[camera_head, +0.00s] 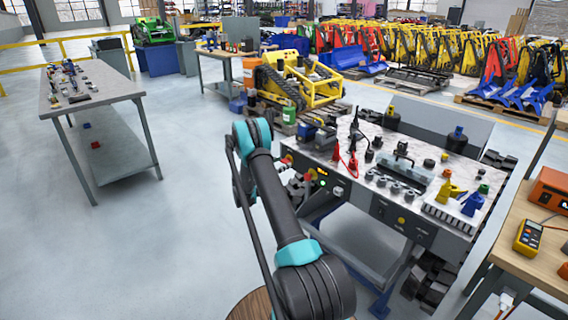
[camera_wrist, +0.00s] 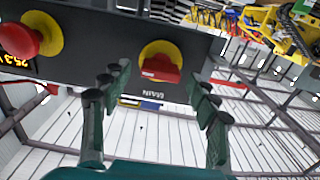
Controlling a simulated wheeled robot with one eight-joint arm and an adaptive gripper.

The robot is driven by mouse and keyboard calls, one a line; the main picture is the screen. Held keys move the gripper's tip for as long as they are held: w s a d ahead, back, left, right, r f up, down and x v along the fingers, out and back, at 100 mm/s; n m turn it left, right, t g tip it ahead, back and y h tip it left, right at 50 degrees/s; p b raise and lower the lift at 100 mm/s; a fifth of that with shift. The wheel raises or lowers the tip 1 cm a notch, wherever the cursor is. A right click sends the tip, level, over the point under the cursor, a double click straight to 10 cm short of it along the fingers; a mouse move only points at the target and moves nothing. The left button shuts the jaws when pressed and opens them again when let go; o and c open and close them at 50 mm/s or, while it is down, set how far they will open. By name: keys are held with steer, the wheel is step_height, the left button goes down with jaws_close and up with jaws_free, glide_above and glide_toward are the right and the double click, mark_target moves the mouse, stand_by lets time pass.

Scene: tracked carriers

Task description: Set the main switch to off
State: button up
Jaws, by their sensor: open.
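The main switch (camera_wrist: 161,68) is a red rotary handle on a yellow disc, labelled MAIN, on a dark panel. In the wrist view its handle lies roughly crosswise and the lettering is upside down. My gripper (camera_wrist: 155,88) is open, with one dark green finger at lower left of the switch and one at lower right. No finger visibly touches the handle. In the head view the switch (camera_head: 287,160) is at the panel's left end, and my gripper (camera_head: 297,186) is close by, partly hidden by my arm.
A red mushroom button (camera_wrist: 18,39) on a yellow disc sits beside the switch. The panel is on the front of a workbench (camera_head: 345,190) carrying clamps, probes and a vise. A grey table (camera_head: 108,88) stands at left, with free floor between. An orange device (camera_head: 552,188) is on the right bench.

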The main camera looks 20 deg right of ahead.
steer(key=shift+x, duration=1)
steer(key=c, duration=1.2)
